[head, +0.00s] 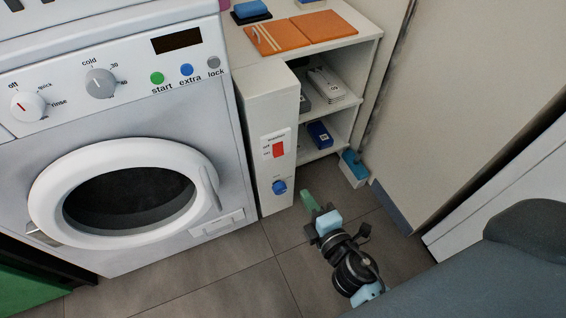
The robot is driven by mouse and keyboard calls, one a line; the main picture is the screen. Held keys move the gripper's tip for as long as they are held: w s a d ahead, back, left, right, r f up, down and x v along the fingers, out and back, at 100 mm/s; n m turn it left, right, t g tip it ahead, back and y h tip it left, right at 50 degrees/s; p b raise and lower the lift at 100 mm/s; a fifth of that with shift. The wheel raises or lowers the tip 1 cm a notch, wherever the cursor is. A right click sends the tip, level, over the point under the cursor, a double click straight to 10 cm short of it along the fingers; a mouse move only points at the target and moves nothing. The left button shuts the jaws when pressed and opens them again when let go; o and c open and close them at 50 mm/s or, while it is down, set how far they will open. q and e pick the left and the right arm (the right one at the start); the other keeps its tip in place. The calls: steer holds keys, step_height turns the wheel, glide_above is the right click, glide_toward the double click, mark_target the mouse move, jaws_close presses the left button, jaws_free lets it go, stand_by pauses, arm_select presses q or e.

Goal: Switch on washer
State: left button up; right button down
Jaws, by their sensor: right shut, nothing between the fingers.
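The white washer (215,130) stands at the left with its round door (130,195) closed. Its panel has a program dial (28,106), a temperature dial (100,83), a green start button (157,78), a blue extra button (187,70) and a grey lock button (214,63). Right of it, a narrow white panel carries a red switch (278,149) and a blue round knob (279,187); its small lettering is hard to read. My right gripper (308,201) is shut and empty, low over the floor, right of the knob and apart from it. My left gripper is out of view.
A shelf unit (365,35) right of the panel holds orange boards (290,33), pale items (326,85) and a dark blue box (320,134). A blue-and-white object (354,168) stands on the floor beside it. The tiled floor (200,280) before the washer is clear.

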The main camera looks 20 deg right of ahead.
mark_target(279, 155)
steer(key=w, duration=0.4)
steer(key=w+f+b, duration=0.1)
steer(key=w, duration=0.4)
steer(key=w+f, duration=0.1)
steer(key=w, duration=0.3)
steer(key=shift+w+a+f, duration=0.15)
steer(key=shift+w+a, duration=0.05)
steer(key=shift+w, duration=0.2)
steer(key=shift+w+b, duration=0.2)
steer(key=shift+b, duration=0.15)
steer(key=shift+f, duration=0.1)
